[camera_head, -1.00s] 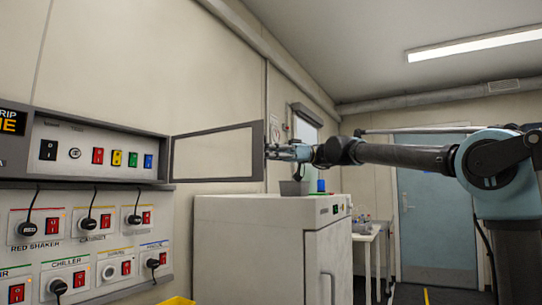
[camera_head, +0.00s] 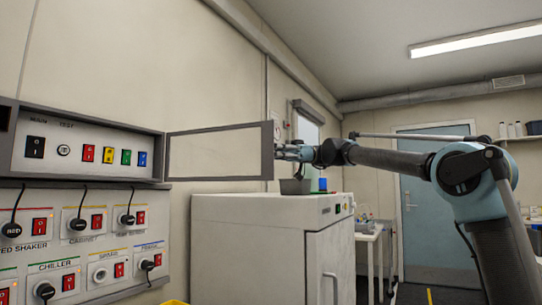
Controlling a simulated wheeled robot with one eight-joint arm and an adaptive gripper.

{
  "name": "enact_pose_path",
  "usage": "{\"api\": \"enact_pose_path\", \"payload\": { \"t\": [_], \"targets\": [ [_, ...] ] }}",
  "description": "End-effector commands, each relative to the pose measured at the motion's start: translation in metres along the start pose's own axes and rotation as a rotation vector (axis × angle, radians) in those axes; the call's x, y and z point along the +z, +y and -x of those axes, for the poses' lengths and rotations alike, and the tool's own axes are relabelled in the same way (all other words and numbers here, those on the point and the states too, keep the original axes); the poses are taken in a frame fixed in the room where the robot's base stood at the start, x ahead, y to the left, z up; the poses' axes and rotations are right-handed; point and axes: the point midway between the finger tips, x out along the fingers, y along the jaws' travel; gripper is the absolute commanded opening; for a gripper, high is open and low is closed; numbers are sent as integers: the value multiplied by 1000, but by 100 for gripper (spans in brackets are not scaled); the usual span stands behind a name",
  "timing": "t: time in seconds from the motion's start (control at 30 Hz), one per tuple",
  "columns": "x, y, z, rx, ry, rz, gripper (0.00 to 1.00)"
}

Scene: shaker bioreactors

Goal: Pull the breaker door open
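The breaker door (camera_head: 222,130) is a clear panel in a grey frame. It stands swung open to the right of the breaker box (camera_head: 85,172), hinged at the box's right edge. The box shows a row of black, red, yellow, green and blue switches. My gripper (camera_head: 284,152) is at the door's free right edge, reaching in from the right. Its fingertips are small and partly hidden at the frame edge, so I cannot tell whether they are closed on it.
A panel of labelled sockets with red switches and black plugs (camera_head: 12,229) lies below the box. A white cabinet (camera_head: 250,245) stands under my gripper, with a grey container (camera_head: 294,186) on top. A blue-grey room door (camera_head: 425,220) is at the back right.

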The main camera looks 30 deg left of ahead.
Motion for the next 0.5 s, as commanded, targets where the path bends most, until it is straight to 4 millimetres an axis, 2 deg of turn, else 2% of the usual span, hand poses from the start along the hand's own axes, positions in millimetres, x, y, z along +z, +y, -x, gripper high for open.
{"api": "enact_pose_path", "payload": {
  "t": [0.17,0.2,0.23,0.5],
  "targets": [
    [0,-2,2,0,-2,-2,0],
    [0,-2,2,0,-2,-2,16],
    [0,-2,2,0,-1,-2,17],
    [0,-1,2,1,-1,-1,17]
  ]
}}
